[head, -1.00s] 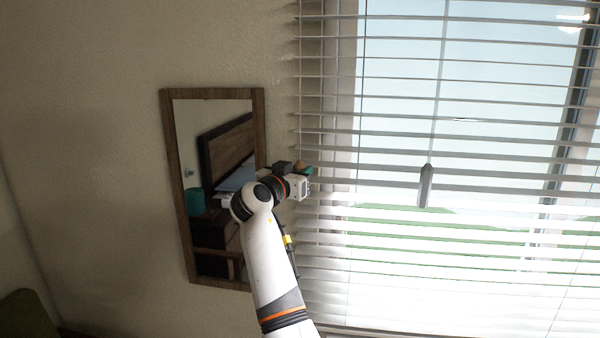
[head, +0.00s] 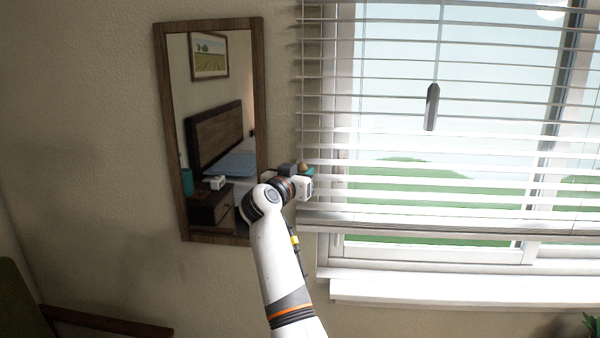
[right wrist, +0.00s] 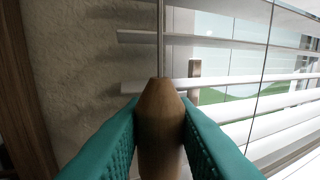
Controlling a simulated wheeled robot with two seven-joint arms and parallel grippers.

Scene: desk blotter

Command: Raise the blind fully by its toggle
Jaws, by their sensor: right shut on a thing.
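My right gripper (head: 306,172) has teal fingers and sits at the left edge of the blind in the head view. It is shut on a wooden toggle (right wrist: 159,112), which hangs from a cord in the right wrist view. My left gripper is not in view.
A wood-framed mirror (head: 174,130) hangs on the wall left of my arm. A dark grey elongated piece (head: 431,107) hangs in front of the slats. The white window sill (head: 460,291) juts out below. A chair (head: 22,303) stands at the lower left.

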